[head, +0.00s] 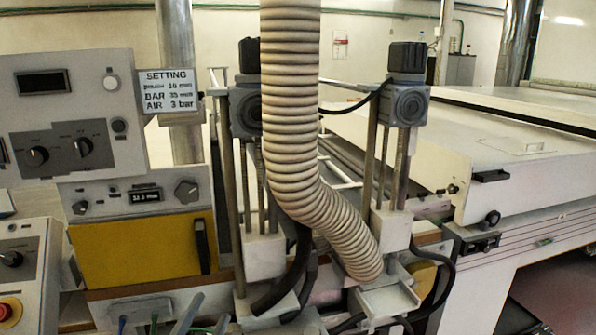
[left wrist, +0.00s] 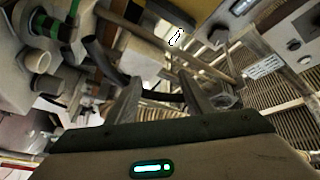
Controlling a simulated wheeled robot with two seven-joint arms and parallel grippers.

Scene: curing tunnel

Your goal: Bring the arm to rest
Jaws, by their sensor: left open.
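My left gripper (head: 207,309) shows only as two grey fingertips at the bottom edge of the head view, in front of the machine's lower frame. In the left wrist view my left gripper (left wrist: 160,80) has its two grey fingers spread apart, with nothing held between them. A black hose (left wrist: 105,62) and machine parts show beyond the fingers; I cannot tell how far off they are. My left arm is otherwise out of the head view. My right gripper is in neither view.
A ribbed beige duct (head: 291,120) hangs down to the machine's middle. A control panel (head: 70,120), a yellow panel (head: 135,252) and a SETTING sign (head: 168,92) are at left. Black hoses (head: 290,275) loop near the bottom. A long white tunnel housing (head: 510,160) extends right.

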